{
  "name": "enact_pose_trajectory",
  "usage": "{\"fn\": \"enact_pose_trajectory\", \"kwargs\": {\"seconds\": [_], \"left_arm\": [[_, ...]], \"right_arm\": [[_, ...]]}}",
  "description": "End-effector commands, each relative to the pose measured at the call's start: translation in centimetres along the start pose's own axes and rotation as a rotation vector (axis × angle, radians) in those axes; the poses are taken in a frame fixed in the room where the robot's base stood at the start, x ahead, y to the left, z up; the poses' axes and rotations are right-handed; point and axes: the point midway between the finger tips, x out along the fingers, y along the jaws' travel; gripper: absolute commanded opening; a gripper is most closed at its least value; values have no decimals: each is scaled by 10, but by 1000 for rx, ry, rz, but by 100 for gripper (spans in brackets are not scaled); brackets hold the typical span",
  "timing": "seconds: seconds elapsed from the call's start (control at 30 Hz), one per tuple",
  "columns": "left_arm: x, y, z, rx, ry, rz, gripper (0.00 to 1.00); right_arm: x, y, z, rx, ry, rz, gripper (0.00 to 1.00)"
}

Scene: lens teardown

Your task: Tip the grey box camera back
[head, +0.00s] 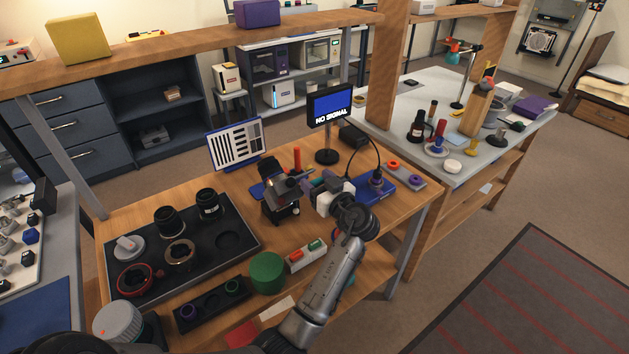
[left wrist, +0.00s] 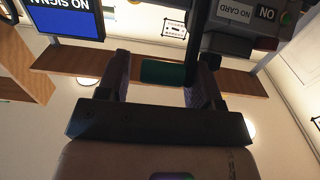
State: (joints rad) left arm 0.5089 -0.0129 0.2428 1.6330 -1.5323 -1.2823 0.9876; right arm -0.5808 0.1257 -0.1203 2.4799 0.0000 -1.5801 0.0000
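The grey box camera (head: 279,209) stands on the wooden bench, a small dark body with a lighter top. In the left wrist view its grey body (left wrist: 238,32) is upside down at the upper right, with "NO CARD" and "ON" labels. My left gripper (head: 311,186) is at the camera's right side in the head view. In the left wrist view its fingers (left wrist: 160,80) are apart. A green bar (left wrist: 165,72) and a dark upright part show between them, with a gap beside the left finger. My right gripper is not in view.
A "NO SIGNAL" monitor (head: 330,106) and a striped chart (head: 235,143) stand behind the camera. A black tray (head: 218,267) with lens parts lies left. A green cylinder (head: 267,272) and a block with red and green buttons (head: 306,256) are in front. A blue base (head: 372,192) is right.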

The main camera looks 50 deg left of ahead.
Motion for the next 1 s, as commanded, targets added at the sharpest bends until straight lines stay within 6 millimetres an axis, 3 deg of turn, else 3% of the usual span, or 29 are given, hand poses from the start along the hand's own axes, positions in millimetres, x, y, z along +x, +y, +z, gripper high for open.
{"fn": "enact_pose_trajectory", "kwargs": {"seconds": [0.43, 0.57, 1.0], "left_arm": [[1, -2, -2, -3, 4, -6, 66], [-7, -1, -2, -3, 3, -5, 66], [-88, -1, -2, -2, 2, -2, 66]], "right_arm": [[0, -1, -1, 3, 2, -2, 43], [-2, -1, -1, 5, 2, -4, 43], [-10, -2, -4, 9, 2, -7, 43]]}}
